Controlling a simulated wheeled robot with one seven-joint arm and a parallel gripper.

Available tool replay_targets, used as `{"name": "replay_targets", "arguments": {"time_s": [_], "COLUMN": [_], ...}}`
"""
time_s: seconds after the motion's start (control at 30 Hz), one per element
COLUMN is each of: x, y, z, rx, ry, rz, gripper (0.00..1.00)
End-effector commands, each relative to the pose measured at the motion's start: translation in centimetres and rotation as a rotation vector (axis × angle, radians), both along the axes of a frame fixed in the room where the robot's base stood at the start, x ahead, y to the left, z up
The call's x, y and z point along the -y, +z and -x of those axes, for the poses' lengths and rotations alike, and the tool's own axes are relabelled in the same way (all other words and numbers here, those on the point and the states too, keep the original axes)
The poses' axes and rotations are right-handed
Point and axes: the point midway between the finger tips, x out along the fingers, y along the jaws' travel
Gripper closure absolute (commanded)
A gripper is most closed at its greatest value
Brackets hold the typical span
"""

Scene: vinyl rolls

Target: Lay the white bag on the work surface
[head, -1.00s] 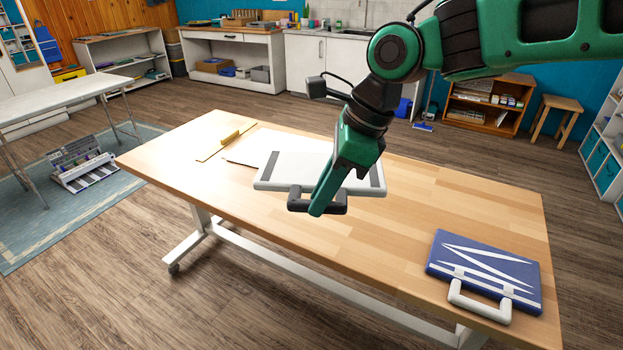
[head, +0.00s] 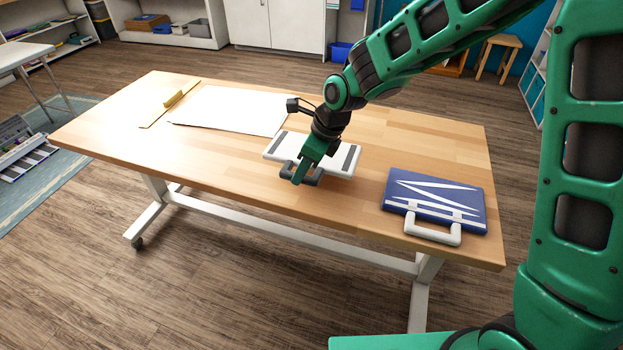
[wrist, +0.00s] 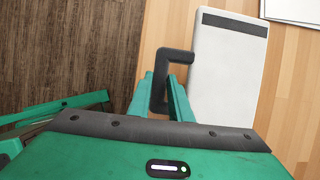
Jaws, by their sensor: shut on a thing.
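The white bag (head: 329,150) is flat, with a dark band near each end and a dark handle on its near side. In the head view it is level at the middle of the wooden work surface (head: 230,170), on it or very close above; I cannot tell which. My gripper (head: 299,178) is shut on the bag's dark handle, near the table's front edge. In the wrist view the bag (wrist: 228,75) extends to the right of the fingers (wrist: 166,95), and part of the handle shows between them.
A blue bag (head: 435,199) with white stripes and a white handle lies at the right of the table. A white sheet (head: 228,109) and a yellow strip-like tool (head: 174,99) lie at the back left. The left front of the tabletop is clear.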

Motion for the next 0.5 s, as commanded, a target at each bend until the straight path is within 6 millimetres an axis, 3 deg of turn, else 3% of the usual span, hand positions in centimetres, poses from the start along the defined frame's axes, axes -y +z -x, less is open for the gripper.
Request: {"name": "replay_targets", "arguments": {"time_s": [0.2,0.37,0.5], "x": [1.9,2.1,2.1], "y": [-1.5,-2.2,-3.9], "z": [-1.8,-1.9,-1.8], "rx": [0.001,-0.001,-0.003], "ry": [0.0,0.001,0.002], "rz": [-0.001,0.0,0.001], "gripper": [1.0,1.0,1.0]}}
